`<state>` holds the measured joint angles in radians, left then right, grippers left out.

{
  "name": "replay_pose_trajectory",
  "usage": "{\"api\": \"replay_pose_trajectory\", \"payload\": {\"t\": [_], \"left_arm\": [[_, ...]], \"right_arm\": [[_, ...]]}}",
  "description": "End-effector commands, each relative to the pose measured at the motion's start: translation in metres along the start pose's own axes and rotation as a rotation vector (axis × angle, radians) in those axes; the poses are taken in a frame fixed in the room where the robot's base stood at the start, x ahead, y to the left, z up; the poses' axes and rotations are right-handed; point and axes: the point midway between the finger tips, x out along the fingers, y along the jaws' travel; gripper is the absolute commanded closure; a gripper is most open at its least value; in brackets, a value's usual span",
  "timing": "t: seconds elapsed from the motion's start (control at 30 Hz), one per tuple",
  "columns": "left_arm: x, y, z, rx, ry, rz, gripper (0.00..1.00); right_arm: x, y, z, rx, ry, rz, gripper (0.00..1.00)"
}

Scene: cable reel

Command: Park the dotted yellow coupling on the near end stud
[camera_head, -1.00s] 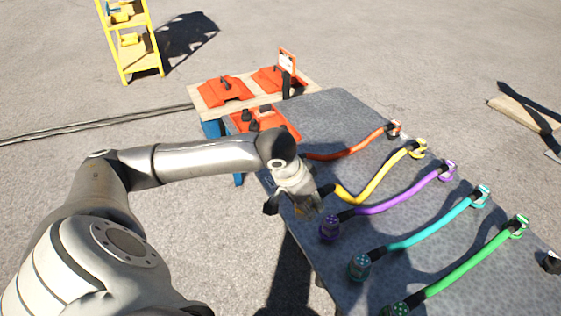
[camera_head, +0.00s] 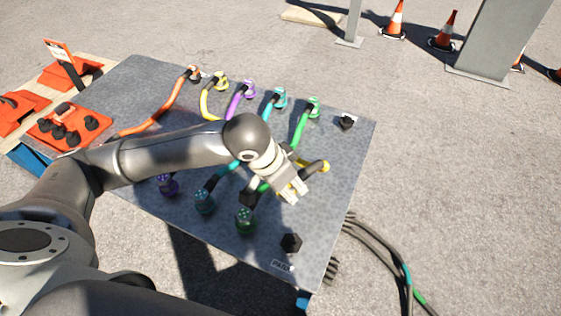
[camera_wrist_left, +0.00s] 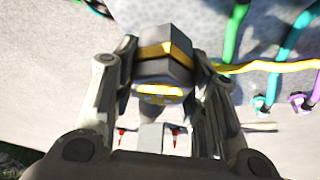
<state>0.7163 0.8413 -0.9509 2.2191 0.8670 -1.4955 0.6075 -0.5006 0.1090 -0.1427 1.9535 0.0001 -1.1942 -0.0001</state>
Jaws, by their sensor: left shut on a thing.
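My left gripper (camera_head: 290,192) is shut on the dotted yellow coupling and holds it over the right part of the table. In the left wrist view, the coupling (camera_wrist_left: 165,70) is a dark grey body with a yellow band and yellow marks on its end, between the fingers. In the head view the gripper mostly hides it. The yellow cable (camera_head: 208,106) runs from the far row and passes behind my arm; a yellow and dark bend (camera_head: 322,166) shows right of the gripper. The near end stud (camera_head: 290,242) is a bare black post near the front right edge, below the gripper and apart from it.
Purple (camera_head: 168,185), cyan (camera_head: 204,201) and green (camera_head: 245,220) couplings stand along the near side, left of the stud. Another black stud (camera_head: 346,121) stands at the far right. Orange parts (camera_head: 68,125) lie left. Dark cables (camera_head: 385,250) lie on the ground at right.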

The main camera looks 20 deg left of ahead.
Motion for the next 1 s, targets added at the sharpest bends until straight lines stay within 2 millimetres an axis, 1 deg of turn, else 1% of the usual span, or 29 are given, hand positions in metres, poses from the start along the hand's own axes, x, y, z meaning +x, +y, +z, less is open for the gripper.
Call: {"api": "replay_pose_trajectory", "payload": {"t": [0.2, 0.3, 0.4, 0.5, 0.6, 0.73, 0.87, 1.0], "left_arm": [[0.021, 0.024, 0.015, 0.24, -0.004, 0.102, 0.88], [0.03, 0.034, 0.022, 0.34, -0.002, 0.143, 0.88], [0.037, 0.043, 0.029, 0.421, -0.001, 0.175, 0.88], [0.043, 0.049, 0.034, 0.477, 0.0, 0.197, 0.88], [0.046, 0.052, 0.037, 0.51, 0.001, 0.21, 0.88], [0.049, 0.054, 0.039, 0.525, 0.002, 0.216, 0.88], [0.052, 0.054, 0.041, 0.526, 0.002, 0.216, 0.88], [0.055, 0.053, 0.042, 0.526, 0.002, 0.215, 0.88]], "right_arm": [[0.046, -0.003, 0.028, -0.005, -0.035, -0.005, 0.6], [0.065, -0.004, 0.044, -0.008, -0.048, -0.006, 0.6], [0.078, -0.005, 0.056, -0.01, -0.056, -0.007, 0.6], [0.087, -0.005, 0.067, -0.011, -0.062, -0.008, 0.6], [0.092, -0.006, 0.072, -0.012, -0.065, -0.009, 0.6], [0.094, -0.006, 0.072, -0.012, -0.063, -0.009, 0.6], [0.089, -0.005, 0.065, -0.011, -0.057, -0.008, 0.6], [0.079, -0.005, 0.052, -0.009, -0.047, -0.007, 0.6]]}}
